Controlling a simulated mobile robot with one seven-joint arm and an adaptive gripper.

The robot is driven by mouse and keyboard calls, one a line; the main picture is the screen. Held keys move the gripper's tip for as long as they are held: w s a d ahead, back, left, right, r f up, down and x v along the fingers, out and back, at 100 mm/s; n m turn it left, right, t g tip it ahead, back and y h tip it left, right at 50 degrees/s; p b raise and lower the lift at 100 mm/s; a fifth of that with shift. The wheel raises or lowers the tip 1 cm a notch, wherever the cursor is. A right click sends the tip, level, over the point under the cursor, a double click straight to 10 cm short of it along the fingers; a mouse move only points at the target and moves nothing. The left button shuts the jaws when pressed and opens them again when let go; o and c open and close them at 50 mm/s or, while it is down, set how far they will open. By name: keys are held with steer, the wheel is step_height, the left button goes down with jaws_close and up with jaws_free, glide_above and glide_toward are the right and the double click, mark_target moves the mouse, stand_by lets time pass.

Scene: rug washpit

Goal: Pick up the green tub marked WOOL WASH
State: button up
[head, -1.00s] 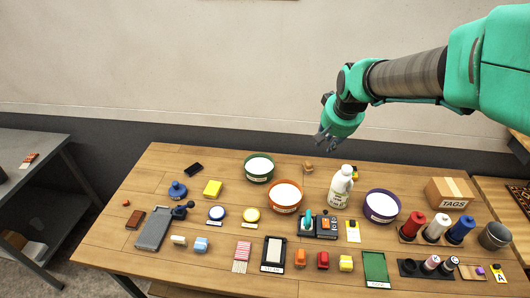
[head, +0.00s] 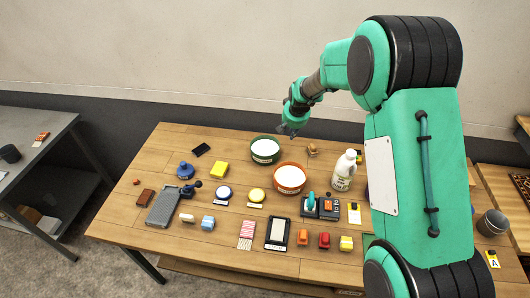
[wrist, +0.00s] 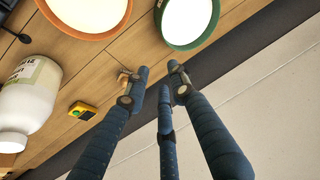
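The green tub (head: 254,158) stands at the back middle of the table, filled with something white. A small pale label shows on its front, too small to read. In the wrist view the tub (wrist: 186,46) is at the top, just beyond the fingertips. My gripper (head: 288,130) is above the table's back edge, a little right of the tub and apart from it. In the wrist view my gripper (wrist: 160,78) has its dark fingers spread with nothing between them.
An orange tub (head: 290,191) stands just right and in front of the green tub. A white bottle (head: 342,172) and a small brown object (head: 312,149) are further right. My arm hides the table's right part.

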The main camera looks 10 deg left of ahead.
glide_toward(279, 147)
steer(key=v, duration=0.3)
steer(key=shift+s+f, duration=0.15)
steer(key=shift+f, duration=0.1)
steer(key=shift+x, duration=4.2)
steer(key=shift+f, duration=0.15)
steer(key=shift+x, duration=2.45)
